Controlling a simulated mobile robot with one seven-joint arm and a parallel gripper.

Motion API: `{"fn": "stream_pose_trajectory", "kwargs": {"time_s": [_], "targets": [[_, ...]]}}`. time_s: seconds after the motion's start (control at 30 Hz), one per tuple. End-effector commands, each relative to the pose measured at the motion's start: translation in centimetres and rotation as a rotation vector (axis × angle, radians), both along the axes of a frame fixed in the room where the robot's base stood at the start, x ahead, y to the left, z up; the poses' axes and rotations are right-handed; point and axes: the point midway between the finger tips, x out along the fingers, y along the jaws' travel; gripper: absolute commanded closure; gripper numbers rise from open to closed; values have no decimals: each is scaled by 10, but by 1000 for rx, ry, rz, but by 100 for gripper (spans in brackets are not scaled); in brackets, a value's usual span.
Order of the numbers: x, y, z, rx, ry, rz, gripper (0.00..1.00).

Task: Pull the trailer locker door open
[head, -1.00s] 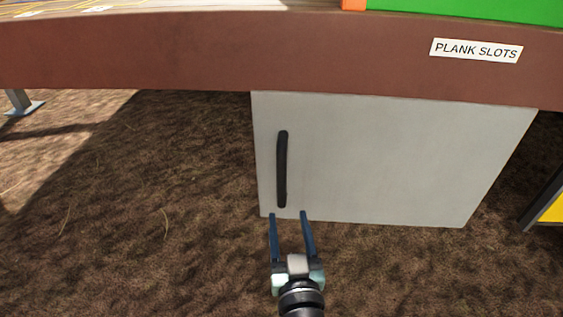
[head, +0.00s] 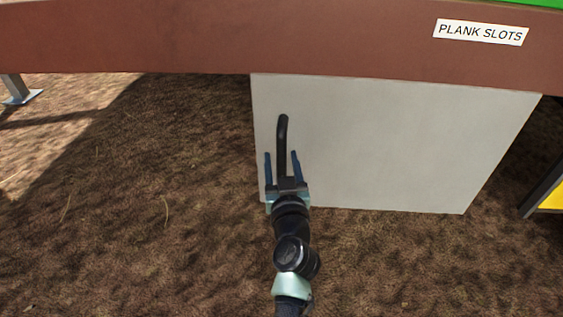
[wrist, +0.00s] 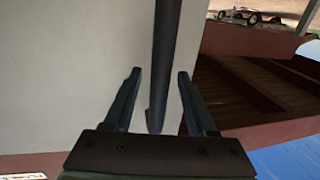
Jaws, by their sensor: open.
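The trailer locker door (head: 400,150) is a light grey panel under the brown trailer edge, and it looks shut. Its black upright bar handle (head: 282,135) is near the door's left edge. My gripper (head: 281,154) is open, with one blue finger on each side of the lower part of the handle. In the wrist view the dark handle (wrist: 166,60) runs down between the two spread fingertips (wrist: 160,73), with a gap on each side. The handle's lower end is hidden behind my gripper in the head view.
The brown trailer edge (head: 180,40) overhangs the locker and carries a "PLANK SLOTS" label (head: 481,32). Brown ground (head: 130,200) lies open to the left and front. A dark-framed yellow thing (head: 550,198) stands at the right. A grey metal foot (head: 20,95) stands at far left.

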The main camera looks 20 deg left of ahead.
Motion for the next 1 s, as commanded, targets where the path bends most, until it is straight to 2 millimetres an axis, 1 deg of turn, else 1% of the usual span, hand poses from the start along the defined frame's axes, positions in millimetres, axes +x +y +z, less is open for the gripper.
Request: {"fn": "stream_pose_trajectory", "kwargs": {"time_s": [0.23, 0.27, 0.3, 0.37, 0.5, 0.57, 1.0], "targets": [[1, 0, 0, 0, 0, 0, 43], [1, 0, 0, 0, 0, 0, 47], [1, 0, 0, 0, 0, 0, 54], [1, 0, 0, 0, 0, 0, 65], [0, 0, 0, 0, 0, 0, 90], [0, 0, 0, 0, 0, 0, 100], [0, 0, 0, 0, 0, 0, 100]]}}
